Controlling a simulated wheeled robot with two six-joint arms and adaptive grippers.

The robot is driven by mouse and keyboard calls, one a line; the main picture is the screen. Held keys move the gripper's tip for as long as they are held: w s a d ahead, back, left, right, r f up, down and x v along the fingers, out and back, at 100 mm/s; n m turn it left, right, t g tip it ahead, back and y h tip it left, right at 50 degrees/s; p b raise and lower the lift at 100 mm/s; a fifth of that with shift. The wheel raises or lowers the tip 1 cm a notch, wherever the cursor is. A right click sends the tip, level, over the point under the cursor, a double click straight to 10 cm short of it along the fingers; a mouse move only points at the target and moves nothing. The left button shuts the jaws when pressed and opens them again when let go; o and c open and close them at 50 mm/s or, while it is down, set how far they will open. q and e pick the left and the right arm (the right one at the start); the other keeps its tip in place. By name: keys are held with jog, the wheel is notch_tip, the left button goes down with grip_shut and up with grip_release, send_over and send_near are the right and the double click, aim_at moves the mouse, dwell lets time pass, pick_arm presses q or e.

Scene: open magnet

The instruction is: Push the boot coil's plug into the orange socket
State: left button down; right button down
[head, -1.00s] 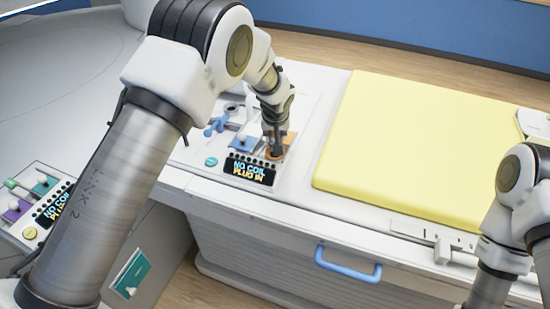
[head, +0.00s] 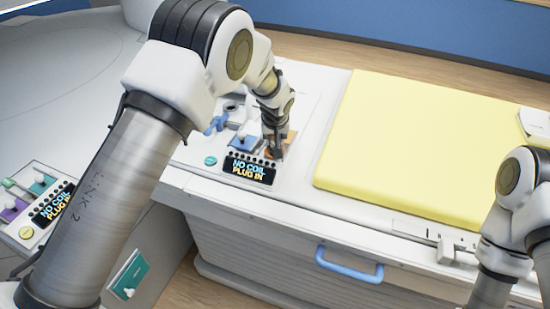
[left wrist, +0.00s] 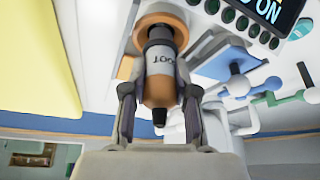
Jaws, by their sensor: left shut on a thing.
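The boot coil's plug (left wrist: 160,88) is orange and grey with partly visible lettering "OOT". It lies between the fingers of my left gripper (left wrist: 160,100), which is shut on it. In the left wrist view its grey far end points at the orange socket (left wrist: 165,9), a round orange rim. I cannot tell how far the end is inside it. In the head view my left gripper (head: 274,150) points down over the orange patch (head: 291,137) of the panel and hides the plug. The display (head: 249,170) reads "NO COIL PLUG IN". My right gripper is out of view.
A blue socket patch (head: 242,142) with a light plug sits just left of my left gripper. Blue and green handled parts show in the left wrist view (left wrist: 265,86). The yellow pad (head: 410,150) lies to the right, and a blue handle (head: 348,265) is on the front.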

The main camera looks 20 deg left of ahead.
pick_arm(q)
jog(key=shift+f+b, duration=0.65)
jog(key=shift+f, duration=0.15)
jog(key=c, duration=0.8)
grip_release()
jog(key=shift+r, duration=0.15)
jog(key=v, duration=1.1)
jog(key=shift+s+d+r, duration=0.1)
jog(key=shift+s+r, duration=0.1)
jog(key=shift+r, duration=0.15)
